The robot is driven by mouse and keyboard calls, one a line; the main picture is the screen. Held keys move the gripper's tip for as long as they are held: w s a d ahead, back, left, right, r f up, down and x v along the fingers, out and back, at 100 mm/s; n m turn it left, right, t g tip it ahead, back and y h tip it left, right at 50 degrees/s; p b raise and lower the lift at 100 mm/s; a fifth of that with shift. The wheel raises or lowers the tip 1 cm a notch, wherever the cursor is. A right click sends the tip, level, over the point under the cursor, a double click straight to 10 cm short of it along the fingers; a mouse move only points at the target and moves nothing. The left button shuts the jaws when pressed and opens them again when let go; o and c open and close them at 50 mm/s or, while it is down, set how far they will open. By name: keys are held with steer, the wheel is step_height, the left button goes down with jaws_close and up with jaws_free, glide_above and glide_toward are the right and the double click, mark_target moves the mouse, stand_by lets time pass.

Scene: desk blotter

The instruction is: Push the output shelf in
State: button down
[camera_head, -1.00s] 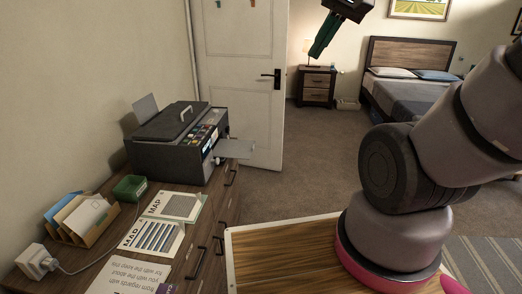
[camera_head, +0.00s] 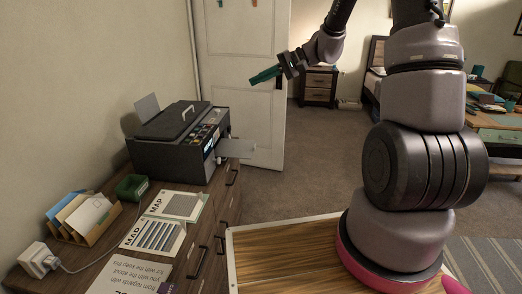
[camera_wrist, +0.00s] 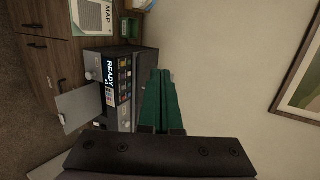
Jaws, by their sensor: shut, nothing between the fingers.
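The dark printer (camera_head: 178,143) stands on the wooden dresser at left. Its flat grey output shelf (camera_head: 238,148) sticks out from the printer's front, to the right in the head view. In the wrist view the shelf (camera_wrist: 79,108) juts out to the left of the printer (camera_wrist: 118,62), next to a small screen reading READY. My gripper (camera_head: 252,80), with green fingers, is in the air above and to the right of the printer, apart from the shelf. Its fingers (camera_wrist: 160,80) are shut and empty, and they overlap the printer's edge in the wrist view.
The dresser (camera_head: 215,225) also holds printed MAP sheets (camera_head: 172,205), a green box (camera_head: 131,187), a letter holder (camera_head: 80,215) and a charger (camera_head: 38,258) with a cable. A white door (camera_head: 240,60) stands behind the shelf. The air around the shelf is clear.

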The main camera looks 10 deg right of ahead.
steer(key=w+d+f+m+t+y, duration=0.1)
steer(key=w+d+f+m+t, duration=0.2)
steer(key=w+f, duration=0.55)
steer(key=w+d+f+m+t+y, duration=0.15)
steer(key=w+f+t, duration=0.35)
steer(key=f, duration=0.7)
steer(key=w+d+f+m+t+h, duration=0.1)
steer(key=d+f+m+t+h, duration=0.25)
steer(key=f, duration=0.65)
steer(key=d+f+m+t+h, duration=0.25)
steer(key=d+f, duration=0.25)
steer(key=f, duration=0.5)
steer(key=a+x, duration=0.1)
steer(key=x, duration=1.2)
steer(key=shift+s+a+h, duration=0.25)
steer(key=shift+s+h, duration=0.2)
steer(key=shift+n, duration=0.25)
